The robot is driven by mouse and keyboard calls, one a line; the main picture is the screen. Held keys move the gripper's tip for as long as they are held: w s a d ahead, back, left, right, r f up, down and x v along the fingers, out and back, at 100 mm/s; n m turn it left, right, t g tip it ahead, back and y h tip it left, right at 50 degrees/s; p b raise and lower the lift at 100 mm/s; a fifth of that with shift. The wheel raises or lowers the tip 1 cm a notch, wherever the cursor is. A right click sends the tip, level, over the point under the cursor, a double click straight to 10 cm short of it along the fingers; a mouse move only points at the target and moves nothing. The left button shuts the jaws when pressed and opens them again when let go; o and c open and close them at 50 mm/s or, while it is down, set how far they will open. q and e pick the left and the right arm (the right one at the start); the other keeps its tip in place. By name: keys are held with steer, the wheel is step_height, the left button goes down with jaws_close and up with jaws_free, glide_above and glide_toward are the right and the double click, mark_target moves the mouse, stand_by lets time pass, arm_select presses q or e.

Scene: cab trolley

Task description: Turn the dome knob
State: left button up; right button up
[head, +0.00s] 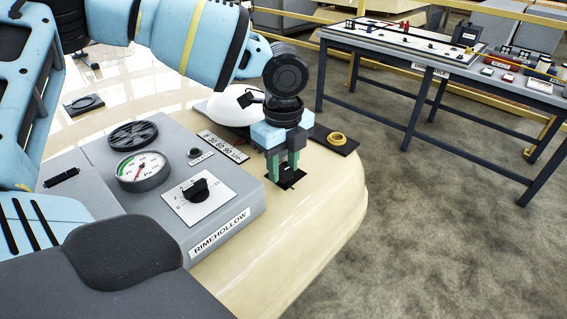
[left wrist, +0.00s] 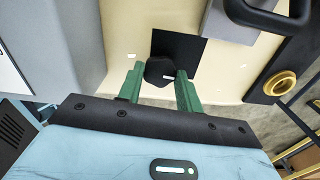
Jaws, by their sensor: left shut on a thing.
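The dome knob is a small black knob (head: 286,171) on a dark square plate on the cream console top, right of the grey instrument box. In the left wrist view the black knob (left wrist: 158,70) shows a short white mark and sits on its black plate (left wrist: 186,47). My left gripper (head: 283,165) points down over it, its green fingers on either side of the knob. It also shows in the left wrist view (left wrist: 160,78), shut on the knob. The fingers hide part of the knob in the head view. My right gripper is not in view.
Close by are the grey box with a gauge (head: 143,170) and a dial knob (head: 197,189), a white dome (head: 232,109), and a brass ring (head: 337,138) on a dark plate. A table (head: 440,70) with small items stands beyond open floor.

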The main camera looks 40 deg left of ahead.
mark_target(284, 171)
arm_select(q)
steer(key=shift+n, duration=1)
steer(key=o, duration=1)
steer(key=shift+r, duration=0.1)
step_height(284, 171, up, 8)
steer(key=shift+f, duration=0.15)
steer(key=shift+f, duration=0.1)
